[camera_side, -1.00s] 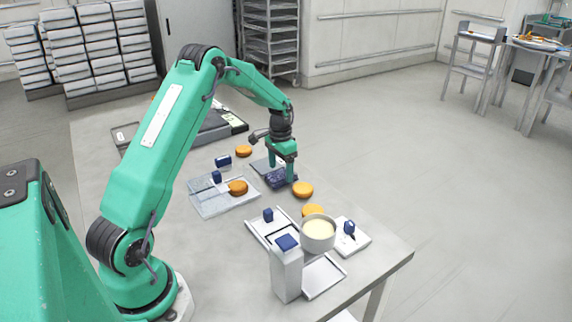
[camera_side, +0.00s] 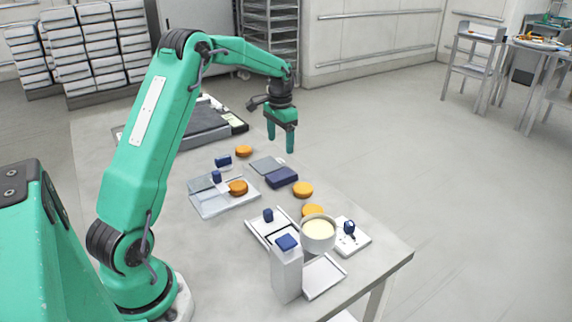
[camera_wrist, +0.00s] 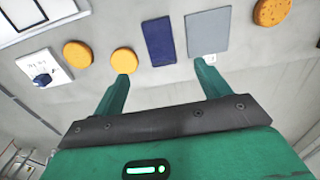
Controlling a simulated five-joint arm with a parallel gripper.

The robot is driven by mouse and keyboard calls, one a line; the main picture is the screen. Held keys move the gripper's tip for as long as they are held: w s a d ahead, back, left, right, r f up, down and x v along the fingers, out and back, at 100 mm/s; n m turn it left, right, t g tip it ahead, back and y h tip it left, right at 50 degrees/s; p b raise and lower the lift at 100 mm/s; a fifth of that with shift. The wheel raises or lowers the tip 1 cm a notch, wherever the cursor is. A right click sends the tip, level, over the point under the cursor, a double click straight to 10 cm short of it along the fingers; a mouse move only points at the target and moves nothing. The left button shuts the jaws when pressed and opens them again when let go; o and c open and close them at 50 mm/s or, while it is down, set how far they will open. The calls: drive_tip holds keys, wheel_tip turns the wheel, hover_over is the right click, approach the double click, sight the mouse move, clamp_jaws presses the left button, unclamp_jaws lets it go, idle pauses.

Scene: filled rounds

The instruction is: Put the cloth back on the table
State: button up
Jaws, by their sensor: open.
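The dark blue folded cloth (camera_side: 282,177) lies flat on the table (camera_side: 225,262), at the right side of a thin grey mat (camera_side: 264,165). In the wrist view the cloth (camera_wrist: 159,42) shows as a dark blue rectangle beside the grey mat (camera_wrist: 208,32). My gripper (camera_side: 281,143) hangs in the air above and beyond the cloth, pointing down. Its fingers are apart and empty, clear of the cloth. In the wrist view my gripper (camera_wrist: 163,70) shows nothing between its fingers.
Orange rounds (camera_side: 302,190) sit close to the cloth; one (camera_side: 238,188) is at a clear tray (camera_side: 211,207). A bowl of cream filling (camera_side: 318,235), a blue-capped white container (camera_side: 287,270) and pale trays stand near the front corner. A dark flat device lies at the back.

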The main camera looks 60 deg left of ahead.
idle(0.4)
drive_tip(key=s+d+r+t, duration=0.3)
drive_tip(key=s+d+r, duration=0.8)
drive_tip(key=d+r, duration=0.3)
drive_tip(key=s+d+f+t, duration=0.2)
drive_tip(key=s+d, duration=0.8)
drive_tip(key=s, duration=0.5)
drive_tip(key=shift+t, duration=0.3)
